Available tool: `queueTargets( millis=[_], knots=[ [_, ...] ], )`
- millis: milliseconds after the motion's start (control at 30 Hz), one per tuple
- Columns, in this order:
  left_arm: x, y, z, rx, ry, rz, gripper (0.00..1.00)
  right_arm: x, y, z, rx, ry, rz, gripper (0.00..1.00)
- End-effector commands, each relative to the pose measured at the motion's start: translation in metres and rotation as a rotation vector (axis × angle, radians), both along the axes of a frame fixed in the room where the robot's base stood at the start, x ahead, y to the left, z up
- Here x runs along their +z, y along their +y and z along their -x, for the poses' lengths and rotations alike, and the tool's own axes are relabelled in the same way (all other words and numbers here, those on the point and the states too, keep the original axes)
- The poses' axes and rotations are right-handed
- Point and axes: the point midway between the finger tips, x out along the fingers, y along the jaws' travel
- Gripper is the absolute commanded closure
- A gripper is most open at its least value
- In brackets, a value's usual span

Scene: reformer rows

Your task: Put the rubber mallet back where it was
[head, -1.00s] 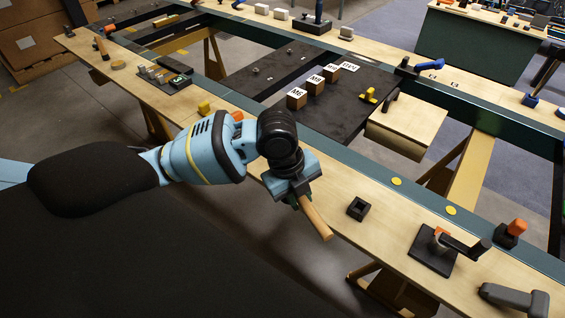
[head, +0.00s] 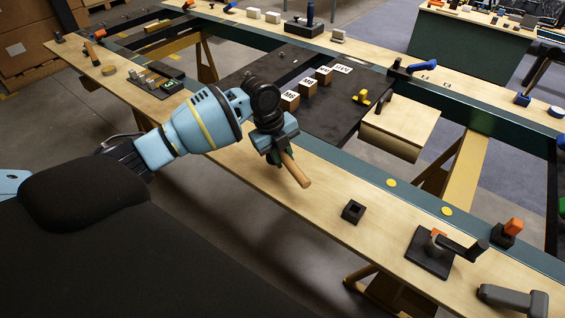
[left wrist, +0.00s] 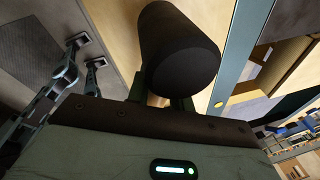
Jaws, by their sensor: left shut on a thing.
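My left gripper (head: 276,154) is shut on the rubber mallet. The mallet's wooden handle (head: 296,171) sticks out of the jaws down to the right, above the near wooden bench board. In the left wrist view the mallet's black cylindrical head (left wrist: 180,52) stands close in front of the jaws (left wrist: 165,103). In the head view the mallet head is hidden behind the gripper. The mallet's former place cannot be told from these frames. My right gripper does not show in the head view.
A black square holder (head: 353,211) stands on the near board (head: 325,200). A toggle clamp (head: 440,245) and a grey tool (head: 513,299) lie farther right. Labelled blocks (head: 308,88) stand on the dark panel (head: 335,115). Dark jointed parts (left wrist: 80,62) show in the left wrist view, unclear what.

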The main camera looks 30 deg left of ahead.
Motion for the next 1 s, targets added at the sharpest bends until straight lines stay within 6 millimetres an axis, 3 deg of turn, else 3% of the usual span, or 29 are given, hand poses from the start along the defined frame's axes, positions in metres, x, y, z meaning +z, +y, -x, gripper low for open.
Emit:
queueTargets(
  millis=[233, 500, 900, 933, 1000],
  knots=[
    [0.001, 0.006, -0.008, 0.002, -0.003, 0.001, 1.00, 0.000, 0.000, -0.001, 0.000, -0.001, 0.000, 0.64],
    [-0.033, 0.005, -0.007, 0.001, -0.003, 0.002, 1.00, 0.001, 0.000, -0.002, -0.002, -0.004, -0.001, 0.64],
    [-0.038, 0.005, -0.007, 0.001, -0.003, 0.001, 1.00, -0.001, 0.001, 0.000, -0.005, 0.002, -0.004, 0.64],
    [-0.039, 0.006, -0.006, 0.000, -0.001, 0.000, 0.75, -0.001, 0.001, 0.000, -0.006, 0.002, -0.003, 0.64],
    [-0.038, 0.006, -0.006, 0.000, -0.002, 0.000, 0.66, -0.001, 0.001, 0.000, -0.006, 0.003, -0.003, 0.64]
  ],
)
